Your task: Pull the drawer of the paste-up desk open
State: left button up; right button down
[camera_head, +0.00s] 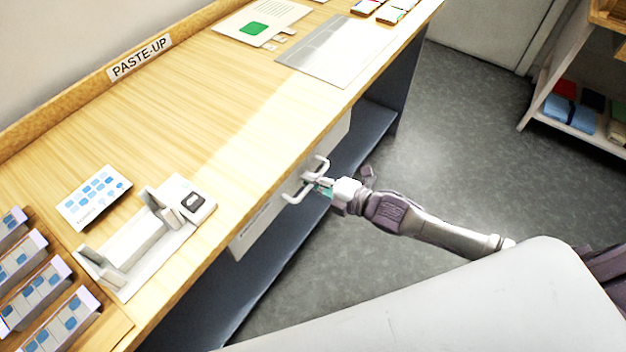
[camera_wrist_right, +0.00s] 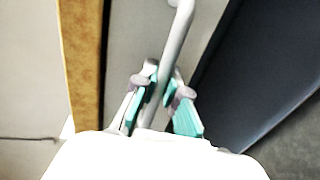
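The paste-up desk (camera_head: 190,95) has a wooden top and a pale drawer (camera_head: 262,217) under its front edge. The drawer front sits close under the top, and no open drawer interior shows. A pale bar handle (camera_head: 293,198) stands out from the drawer front; it also crosses the right wrist view (camera_wrist_right: 178,35). My right gripper (camera_head: 323,184) is at the handle. In the right wrist view its teal finger pads (camera_wrist_right: 160,92) lie close on both sides of the bar, closed around it. My left gripper is not in view.
A grey-white fixture (camera_head: 140,245), a card with blue marks (camera_head: 94,197) and racks at the left stand on the desk. A grey sheet (camera_head: 335,50) lies farther along. A dark lower shelf (camera_head: 367,140) is under the desk. Floor (camera_head: 460,130) in front is clear; a shelf unit stands right.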

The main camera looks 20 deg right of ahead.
jog(key=shift+s+d, duration=0.1)
dwell(0.3)
jog(key=f+p+v, duration=0.3)
jog(key=p+v, duration=0.1)
jog(key=v, duration=1)
jog(key=s+f+p+v, duration=0.1)
jog(key=f+p+v, duration=0.2)
jog(key=v, duration=1.1)
jog(key=shift+d+p, duration=0.4)
jog(key=c, duration=1.2)
grip_release()
jog(key=v, duration=1.2)
